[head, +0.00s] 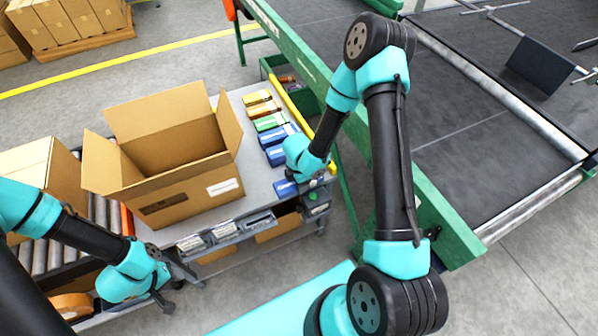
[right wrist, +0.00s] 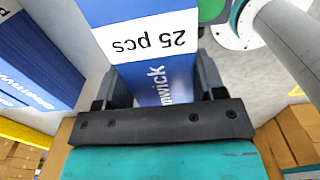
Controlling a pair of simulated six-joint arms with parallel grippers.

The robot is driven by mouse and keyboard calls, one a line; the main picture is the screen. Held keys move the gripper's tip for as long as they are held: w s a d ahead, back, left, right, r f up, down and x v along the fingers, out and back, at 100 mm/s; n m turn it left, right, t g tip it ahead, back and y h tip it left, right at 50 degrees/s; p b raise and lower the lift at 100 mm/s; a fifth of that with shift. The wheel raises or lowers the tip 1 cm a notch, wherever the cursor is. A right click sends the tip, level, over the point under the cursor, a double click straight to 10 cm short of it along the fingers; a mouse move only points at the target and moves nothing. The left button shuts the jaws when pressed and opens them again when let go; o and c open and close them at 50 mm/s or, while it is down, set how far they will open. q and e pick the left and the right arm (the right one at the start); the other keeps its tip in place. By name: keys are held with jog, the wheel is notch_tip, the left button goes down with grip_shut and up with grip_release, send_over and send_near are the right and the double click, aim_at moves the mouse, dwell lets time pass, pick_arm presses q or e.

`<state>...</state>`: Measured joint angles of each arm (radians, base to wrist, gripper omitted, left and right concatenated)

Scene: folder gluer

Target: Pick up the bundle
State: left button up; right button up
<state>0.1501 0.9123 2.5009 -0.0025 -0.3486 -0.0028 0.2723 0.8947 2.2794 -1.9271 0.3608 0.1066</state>
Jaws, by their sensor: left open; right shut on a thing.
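A blue bundle (right wrist: 150,45) with a white "25 pcs" label lies between the two fingers of my right gripper (right wrist: 163,82) in the right wrist view. In the head view this blue bundle (head: 284,188) is at the front right of the grey table, mostly hidden by my right gripper (head: 301,184). The right gripper is shut on it. I cannot tell whether the bundle is clear of the table. My left gripper (head: 180,288) is open and empty, in front of the table's lower left edge.
An open carton (head: 190,196) stands on the table (head: 246,170). Behind the held bundle is a row of yellow (head: 257,97), orange (head: 263,110), green (head: 270,122) and blue bundles (head: 277,155). A green machine rail (head: 325,95) runs along the right.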

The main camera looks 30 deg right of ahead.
jog(key=s+a, duration=0.4)
jog(key=s, duration=0.3)
jog(key=shift+r, duration=0.4)
jog(key=shift+d, duration=0.1)
